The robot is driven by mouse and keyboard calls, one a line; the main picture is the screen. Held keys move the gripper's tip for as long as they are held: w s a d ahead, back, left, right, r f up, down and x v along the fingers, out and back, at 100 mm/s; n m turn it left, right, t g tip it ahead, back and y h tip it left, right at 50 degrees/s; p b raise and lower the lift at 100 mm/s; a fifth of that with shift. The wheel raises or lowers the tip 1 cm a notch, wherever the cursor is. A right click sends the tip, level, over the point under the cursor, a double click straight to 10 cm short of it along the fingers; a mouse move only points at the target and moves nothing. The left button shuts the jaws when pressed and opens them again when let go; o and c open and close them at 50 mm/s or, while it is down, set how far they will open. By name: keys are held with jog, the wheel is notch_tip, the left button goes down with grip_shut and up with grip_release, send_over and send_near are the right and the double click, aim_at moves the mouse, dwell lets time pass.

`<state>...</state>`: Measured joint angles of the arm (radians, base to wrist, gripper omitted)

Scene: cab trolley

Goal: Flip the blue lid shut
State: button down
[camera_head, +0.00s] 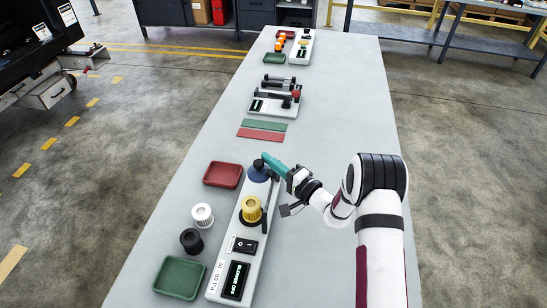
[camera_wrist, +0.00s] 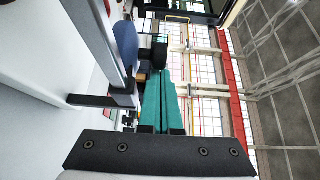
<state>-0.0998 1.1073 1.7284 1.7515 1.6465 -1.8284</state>
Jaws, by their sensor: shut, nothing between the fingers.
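The blue lid (camera_head: 258,174) is at the far end of the long white panel (camera_head: 226,262), with a dark knob-like part at its far edge. In the wrist view the blue lid (camera_wrist: 126,42) shows as a rounded blue shape left of the fingers. I cannot tell its exact tilt. My gripper (camera_head: 266,157) has teal fingers, shut and empty, with the tips beside the lid's far right side. The shut fingers also show in the wrist view (camera_wrist: 163,78). Whether they touch the lid or the dark part is unclear.
A yellow knob (camera_head: 250,209), rocker switch (camera_head: 244,245) and display (camera_head: 236,280) are on the panel. White (camera_head: 202,215) and black (camera_head: 191,240) knobs, a red tray (camera_head: 222,174) and a green tray (camera_head: 180,278) lie left. The table right of my arm is clear.

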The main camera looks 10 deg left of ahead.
jog(key=s, duration=1)
jog(key=shift+s, duration=0.1)
jog(key=s+d, duration=0.1)
jog(key=d, duration=0.8)
jog(key=shift+s+d, duration=0.2)
jog(key=shift+s, duration=0.15)
jog(key=shift+r, duration=0.1)
